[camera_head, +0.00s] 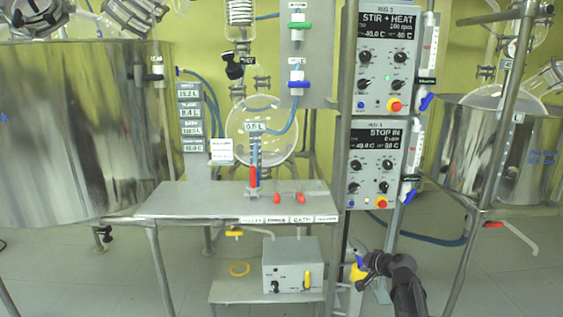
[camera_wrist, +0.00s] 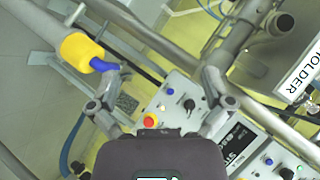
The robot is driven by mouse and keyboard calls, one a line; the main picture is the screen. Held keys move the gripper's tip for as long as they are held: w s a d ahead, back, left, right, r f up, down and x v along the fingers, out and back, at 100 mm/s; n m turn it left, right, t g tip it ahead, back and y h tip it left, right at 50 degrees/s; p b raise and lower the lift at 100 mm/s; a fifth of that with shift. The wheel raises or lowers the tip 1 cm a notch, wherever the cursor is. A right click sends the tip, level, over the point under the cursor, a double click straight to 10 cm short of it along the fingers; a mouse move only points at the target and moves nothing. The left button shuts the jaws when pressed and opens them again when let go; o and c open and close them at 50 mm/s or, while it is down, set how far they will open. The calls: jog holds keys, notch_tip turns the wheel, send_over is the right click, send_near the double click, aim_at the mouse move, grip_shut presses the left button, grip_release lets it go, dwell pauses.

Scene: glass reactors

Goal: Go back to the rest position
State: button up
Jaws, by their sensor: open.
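My gripper (camera_head: 364,262) is low at the right of the head view, in front of the lower part of the control rack, with my dark arm coming up from the bottom edge. In the wrist view its two fingers (camera_wrist: 160,82) are spread wide apart and nothing is held between them. A yellow cylindrical piece (camera_wrist: 80,48) with a blue end lies beyond the left finger. It also shows as a yellow patch (camera_head: 358,272) close to the gripper in the head view; whether they touch I cannot tell.
The control rack (camera_head: 377,160) stands just behind my gripper. A steel table (camera_head: 190,198) is to its left, with a grey box (camera_head: 291,264) on the shelf below. Large steel vessels stand left (camera_head: 80,125) and right (camera_head: 500,150). A HOLDER label (camera_wrist: 300,72) is close in the wrist view. Floor right of my arm looks clear.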

jog(key=s+a+f+n+g+h, duration=0.2)
jog(key=s+f+g, duration=0.1)
jog(key=s, duration=0.4)
jog(key=s+a+f+n+g+h+p, duration=0.1)
jog(key=s+a+f+n+g+h, duration=0.2)
jog(key=s, duration=0.5)
jog(key=s+a+f+n+g+h, duration=0.1)
jog(key=s+a+f+n+g, duration=0.2)
jog(key=s, duration=0.4)
notch_tip(320, 180, up, 34)
jog(key=d+m+g+p, duration=0.1)
jog(key=p, duration=3.2)
jog(key=shift+f, duration=0.1)
